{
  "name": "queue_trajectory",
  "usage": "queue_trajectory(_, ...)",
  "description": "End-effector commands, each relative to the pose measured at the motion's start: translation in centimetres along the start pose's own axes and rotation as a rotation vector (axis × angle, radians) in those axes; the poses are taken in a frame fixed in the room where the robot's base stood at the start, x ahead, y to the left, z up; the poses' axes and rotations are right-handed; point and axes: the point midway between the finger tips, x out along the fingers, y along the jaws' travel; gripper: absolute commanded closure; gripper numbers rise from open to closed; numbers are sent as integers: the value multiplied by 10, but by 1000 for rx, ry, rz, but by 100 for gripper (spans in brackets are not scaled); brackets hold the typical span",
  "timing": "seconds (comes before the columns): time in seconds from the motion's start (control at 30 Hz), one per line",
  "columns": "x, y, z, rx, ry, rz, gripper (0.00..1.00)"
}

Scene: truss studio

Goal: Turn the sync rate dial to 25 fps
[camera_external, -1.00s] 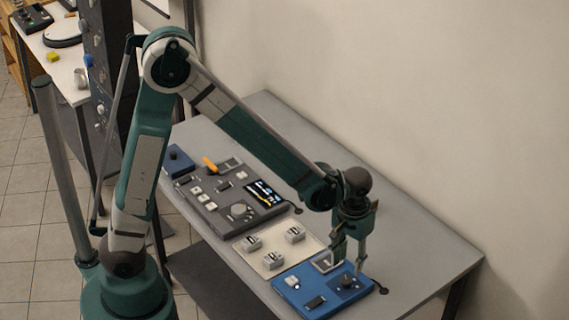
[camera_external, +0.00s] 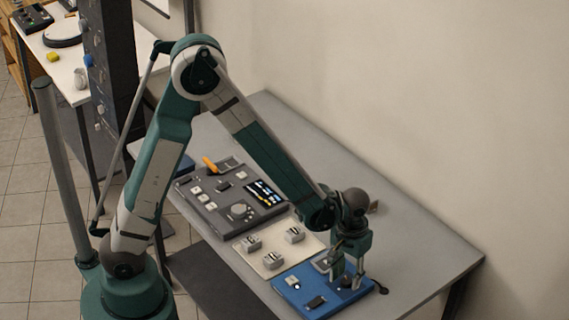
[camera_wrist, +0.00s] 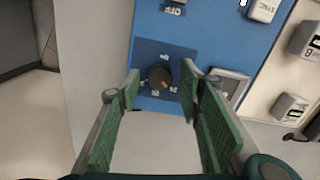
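The sync rate dial (camera_wrist: 160,75) is a dark round knob with a brownish top on a dark square plate of the blue panel (camera_wrist: 205,38). Small numbers ring it, upside down and too small to read surely. I cannot tell which number it points to. My gripper (camera_wrist: 160,84) is open, its green-padded fingertips on either side of the dial, with gaps showing. In the external view my gripper (camera_external: 346,285) is low over the right part of the blue panel (camera_external: 300,305) and partly hides the dial.
A framed window (camera_wrist: 230,84) lies beside the right finger. The blue panel also bears an OFF-marked switch (camera_wrist: 176,6) and a white SYNC button (camera_wrist: 264,9). A cream panel (camera_external: 273,264) with grey blocks and a dark console (camera_external: 213,218) lie left.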

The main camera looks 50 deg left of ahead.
Motion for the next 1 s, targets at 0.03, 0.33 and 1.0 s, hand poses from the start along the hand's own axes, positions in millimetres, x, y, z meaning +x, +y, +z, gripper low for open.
queue_trajectory(0.03, 2, 0, 0, 0, 0, 0, 64)
queue_trajectory(0.33, 6, 0, 0, 0, 0, 0, 64)
queue_trajectory(1.0, 6, 0, 0, 16, 0, 0, 91)
